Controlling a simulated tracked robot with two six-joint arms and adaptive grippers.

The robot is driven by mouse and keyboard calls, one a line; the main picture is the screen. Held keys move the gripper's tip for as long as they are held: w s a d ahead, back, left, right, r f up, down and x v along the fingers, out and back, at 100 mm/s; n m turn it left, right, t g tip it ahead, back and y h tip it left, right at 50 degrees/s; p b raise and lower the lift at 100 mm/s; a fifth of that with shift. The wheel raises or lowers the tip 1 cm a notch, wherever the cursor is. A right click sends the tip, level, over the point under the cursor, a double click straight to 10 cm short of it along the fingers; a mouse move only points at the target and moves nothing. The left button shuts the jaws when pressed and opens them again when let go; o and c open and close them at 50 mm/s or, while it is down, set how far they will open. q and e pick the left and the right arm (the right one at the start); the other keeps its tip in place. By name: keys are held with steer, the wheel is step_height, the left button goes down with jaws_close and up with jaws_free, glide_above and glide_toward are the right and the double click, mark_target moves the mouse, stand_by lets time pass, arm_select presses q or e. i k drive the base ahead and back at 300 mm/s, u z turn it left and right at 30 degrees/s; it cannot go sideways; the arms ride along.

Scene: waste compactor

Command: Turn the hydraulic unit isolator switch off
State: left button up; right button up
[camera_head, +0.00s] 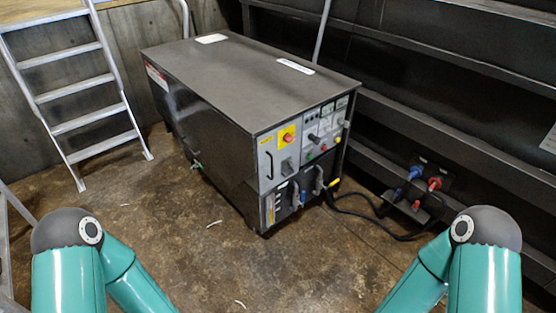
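The hydraulic unit (250,80) is a large dark metal cabinet standing in the middle of the view. Its front panel faces toward the lower right. A red knob on a yellow square plate (287,137) sits at the upper left of that panel. A dark handle on a grey plate (287,166) is just below it. I cannot tell for sure which one is the isolator switch, nor its position. My teal arms show at the lower left and lower right, well apart from the unit. Both grippers are out of view.
A metal ladder (82,125) leans at the left. Blue and red connectors (432,183) are on the wall at the right, with black cables (372,214) on the floor. The brown floor (230,270) in front of the unit is mostly clear, with small light scraps.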

mark_target(288, 138)
steer(key=k, duration=0.55)
steer(key=u, duration=0.55)
steer(key=i, duration=1.6)
steer(key=z, duration=0.45)
